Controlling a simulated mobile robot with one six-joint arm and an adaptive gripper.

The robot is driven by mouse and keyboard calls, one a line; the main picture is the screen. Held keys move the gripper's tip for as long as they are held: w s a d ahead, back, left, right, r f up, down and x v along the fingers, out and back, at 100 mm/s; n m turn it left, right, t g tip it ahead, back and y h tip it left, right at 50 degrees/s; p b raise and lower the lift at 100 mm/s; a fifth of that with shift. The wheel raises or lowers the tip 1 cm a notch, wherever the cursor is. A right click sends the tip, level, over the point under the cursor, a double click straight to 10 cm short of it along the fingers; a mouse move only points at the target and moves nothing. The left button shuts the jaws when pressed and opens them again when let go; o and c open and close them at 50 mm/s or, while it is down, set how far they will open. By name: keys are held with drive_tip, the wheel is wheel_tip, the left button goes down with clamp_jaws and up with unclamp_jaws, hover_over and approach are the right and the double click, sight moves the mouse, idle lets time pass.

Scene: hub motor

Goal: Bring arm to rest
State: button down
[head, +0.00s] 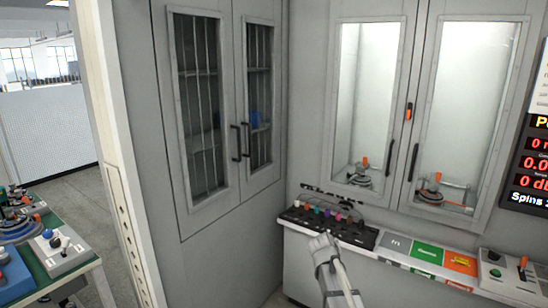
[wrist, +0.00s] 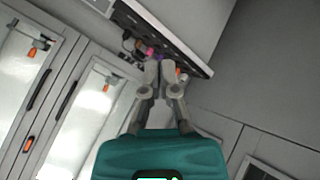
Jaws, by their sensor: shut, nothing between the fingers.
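My gripper shows in the wrist view (wrist: 161,68), its two fingers close together at the tips with nothing between them. The grey and white arm end shows at the bottom centre of the head view (head: 322,243), raised in front of the counter and apart from it. Behind the gripper is a black panel with coloured knobs (head: 322,226), which also shows beyond the fingertips in the wrist view (wrist: 172,38).
A lit glass-door cabinet (head: 411,110) holds devices with orange parts. A grey barred cabinet (head: 215,110) stands left of it. Coloured trays (head: 428,254) and a control box (head: 508,272) lie along the counter. A cluttered green bench (head: 62,252) is at left.

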drive_tip(key=s+a+f+g+y, duration=0.1)
drive_tip(key=s+g, duration=0.1)
drive_tip(key=s, duration=0.6)
drive_tip(key=s+a+f+m+g+y, duration=0.1)
drive_tip(key=s+f+g+y, duration=0.1)
drive_tip(key=s, duration=0.7)
drive_tip(key=s+a+f+m+g+y, duration=0.1)
drive_tip(key=s+f+g, duration=0.1)
drive_tip(key=s, duration=0.6)
drive_tip(key=shift+s+a+g+y, duration=0.3)
drive_tip(key=shift+s+a+g, duration=0.1)
drive_tip(key=shift+g, duration=0.4)
drive_tip(key=shift+f, duration=0.1)
